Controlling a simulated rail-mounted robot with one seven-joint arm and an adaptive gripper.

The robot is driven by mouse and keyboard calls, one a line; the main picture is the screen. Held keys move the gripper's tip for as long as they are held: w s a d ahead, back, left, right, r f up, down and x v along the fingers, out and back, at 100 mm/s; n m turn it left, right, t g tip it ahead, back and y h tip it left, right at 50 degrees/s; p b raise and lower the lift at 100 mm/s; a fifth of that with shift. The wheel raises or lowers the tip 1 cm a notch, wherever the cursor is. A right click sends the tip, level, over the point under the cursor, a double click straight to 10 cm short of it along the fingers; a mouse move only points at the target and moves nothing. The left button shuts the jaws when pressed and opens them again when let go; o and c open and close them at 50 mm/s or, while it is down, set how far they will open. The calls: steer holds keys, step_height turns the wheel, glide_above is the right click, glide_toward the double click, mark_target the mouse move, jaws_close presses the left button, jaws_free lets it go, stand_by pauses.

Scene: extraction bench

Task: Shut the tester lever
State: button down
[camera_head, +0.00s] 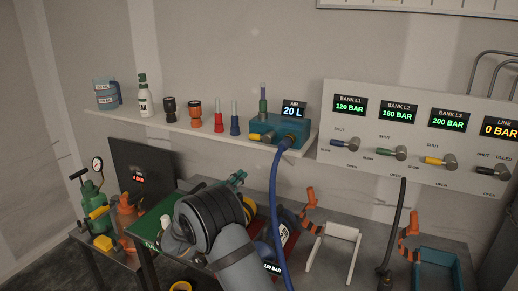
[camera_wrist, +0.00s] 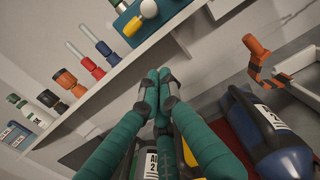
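A teal box (camera_head: 291,129) with a clear tube, a blue hose fitting and a yellow part (camera_head: 262,136) stands at the right end of the shelf, by a display reading AIR 20 L. I take this for the tester; which part is its lever I cannot tell for sure. The box also shows at the top of the wrist view (camera_wrist: 124,22), with its yellow part (camera_wrist: 133,27). My gripper (camera_head: 240,178) is below and left of the box, apart from it. In the wrist view its teal fingers (camera_wrist: 158,76) meet at the tips, with nothing seen between them.
A blue hose (camera_head: 276,200) hangs from the box beside my arm. Below my fingers lies a labelled cylinder (camera_wrist: 151,165), and a blue cylinder (camera_wrist: 270,130) lies to the right. A valve panel (camera_head: 410,110) is at right. Several bottles and fittings line the shelf (camera_head: 200,130).

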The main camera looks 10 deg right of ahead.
steer(key=w+d+r+p, duration=0.1)
steer(key=w+d, duration=0.1)
steer(key=w+d+r+p, duration=0.1)
steer(key=w+d+p, duration=0.1)
steer(key=w, duration=0.1)
steer(key=w+d+r+p, duration=0.1)
steer(key=w+r+p, duration=0.1)
steer(key=w, duration=0.1)
steer(key=shift+w+d, duration=0.15)
steer(key=shift+d, duration=0.25)
steer(key=shift+w+r+p, duration=0.1)
steer(key=shift+r+p, duration=0.15)
steer(key=shift+p, duration=0.15)
